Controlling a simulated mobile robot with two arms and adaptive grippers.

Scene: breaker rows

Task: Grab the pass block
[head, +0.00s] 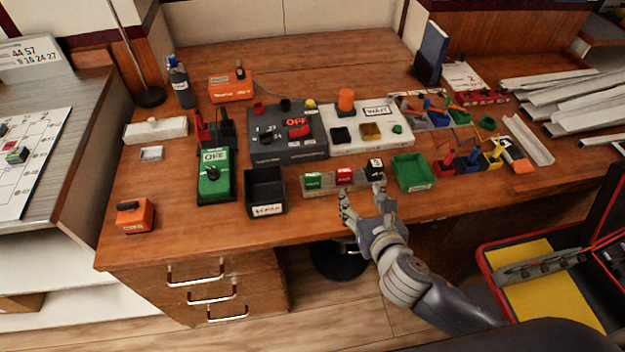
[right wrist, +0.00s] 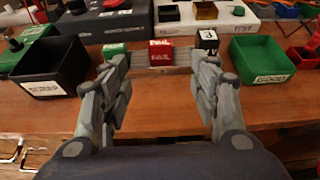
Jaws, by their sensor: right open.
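The green block (head: 313,180), whose label is too small to read surely, sits at the left end of a grey rack (head: 330,189) near the desk's front edge. It also shows in the right wrist view (right wrist: 114,49), partly behind the left finger. A red block (head: 345,176) marked FAIL is in the middle, and a black block (head: 375,170) at the right end. My right gripper (head: 361,191) is open and empty in front of the rack. In the right wrist view its fingers (right wrist: 163,72) frame the red block, with the green block to the left. My left gripper is out of view.
A black bin (head: 265,192) stands left of the rack and a green bin (head: 412,172) right of it. Behind are a dark switch box (head: 288,133) and a white panel (head: 368,128). A red-edged case (head: 540,285) is at lower right.

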